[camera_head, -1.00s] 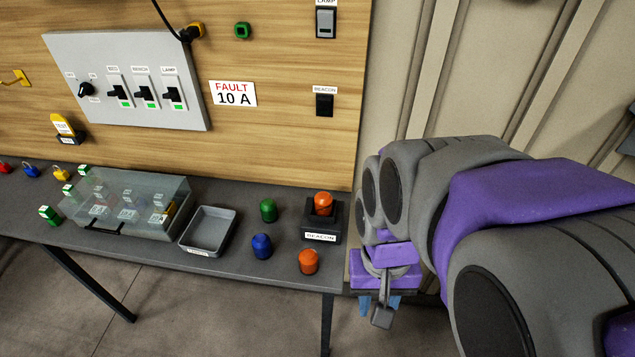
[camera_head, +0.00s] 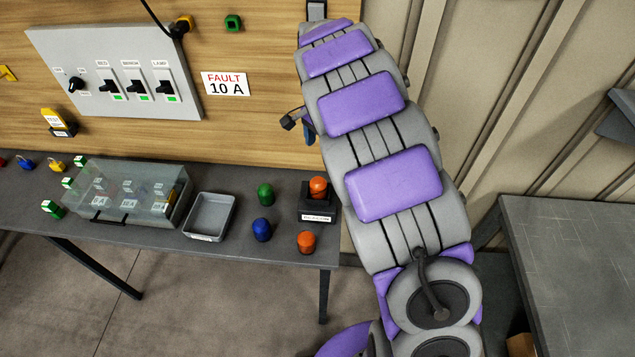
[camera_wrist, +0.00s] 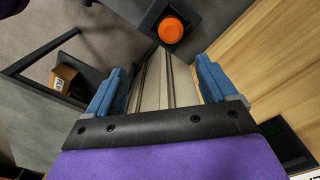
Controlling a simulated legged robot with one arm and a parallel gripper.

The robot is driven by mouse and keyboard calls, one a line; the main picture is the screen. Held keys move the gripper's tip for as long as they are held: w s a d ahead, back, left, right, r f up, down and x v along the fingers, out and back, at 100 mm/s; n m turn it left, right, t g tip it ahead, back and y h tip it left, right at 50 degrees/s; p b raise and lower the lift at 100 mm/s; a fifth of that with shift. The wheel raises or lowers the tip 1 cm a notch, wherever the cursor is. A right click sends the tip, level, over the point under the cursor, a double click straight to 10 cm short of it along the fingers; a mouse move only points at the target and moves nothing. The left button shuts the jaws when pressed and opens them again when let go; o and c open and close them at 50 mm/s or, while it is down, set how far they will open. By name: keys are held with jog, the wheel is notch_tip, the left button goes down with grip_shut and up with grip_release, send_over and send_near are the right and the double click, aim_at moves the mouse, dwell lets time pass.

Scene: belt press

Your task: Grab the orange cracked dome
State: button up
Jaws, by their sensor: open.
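One orange dome (camera_head: 318,187) sits in the black beacon base (camera_head: 317,213) at the bench's right end. A second orange dome (camera_head: 306,242) stands on the bench in front of it. I cannot make out a crack on either. My gripper (camera_head: 303,126) is raised in front of the board, above the beacon base, mostly hidden behind my arm. In the wrist view, my gripper (camera_wrist: 158,88) is open with its blue fingers apart and nothing between them. The orange dome in its dark base (camera_wrist: 171,29) shows beyond the fingers, apart from them.
A green dome (camera_head: 265,193) and a blue dome (camera_head: 262,229) stand left of the orange ones. A grey tray (camera_head: 209,216) and a clear-lidded box (camera_head: 128,192) are farther left. The wooden board (camera_head: 260,130) rises behind the bench. A grey table (camera_head: 575,270) is at right.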

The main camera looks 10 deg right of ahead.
jog(key=w, duration=0.2)
send_near(318, 180)
notch_tip(318, 180, down, 6)
jog(key=shift+s+f+b, duration=0.1)
jog(key=shift+s+b, duration=0.05)
jog(key=shift+b, duration=0.25)
jog(key=shift+d+f+b, duration=0.1)
jog(key=shift+f+b, duration=0.25)
jog(key=shift+f, duration=2.65)
jog(key=shift+r, duration=0.1)
jog(key=shift+c, duration=0.2)
jog(key=c, duration=1.1)
jog(key=shift+r, duration=0.1)
